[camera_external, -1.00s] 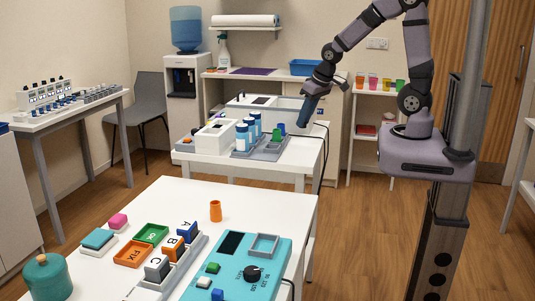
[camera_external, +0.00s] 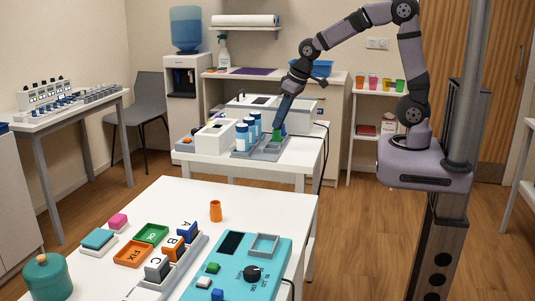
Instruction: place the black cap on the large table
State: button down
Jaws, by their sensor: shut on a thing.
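My gripper (camera_external: 282,116), dark blue-grey, points down over the right part of the grey tray (camera_external: 243,153) on the middle white table. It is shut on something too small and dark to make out. A green piece (camera_external: 277,133) is just below the fingertips; I cannot tell whether they touch. I cannot pick out the black cap as a separate thing; it may be hidden at the fingertips. The large white table (camera_external: 240,190) in front has bare room at its back.
The front table holds an orange cup (camera_external: 215,211), a teal panel (camera_external: 232,275), lettered blocks (camera_external: 172,250) and a teal pot (camera_external: 47,277).

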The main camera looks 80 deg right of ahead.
jog(key=w+a+f+n+b, duration=0.1)
jog(key=a, duration=0.2)
jog(key=w+a+f+n, duration=0.1)
jog(key=w+a, duration=0.1)
jog(key=a, duration=0.1)
jog(key=w+a+f+n+y+b, duration=0.1)
jog(key=w+a, duration=0.1)
jog(key=a, duration=0.2)
jog(key=shift+f+b, duration=0.25)
jog(key=shift+b, duration=0.1)
jog(key=w+a+f+n+y+b, duration=0.1)
jog(key=w+a+f+n+b, duration=0.1)
jog(key=a, duration=0.7)
jog(key=shift+a+n, duration=0.2)
jog(key=shift+n, duration=0.3)
jog(key=shift+f+p, duration=0.4)
jog(key=shift+f, duration=4.6)
jog(key=shift+f, duration=0.1)
jog(key=c, duration=2)
grip_release()
jog(key=shift+f, duration=0.1)
jog(key=o, duration=0.4)
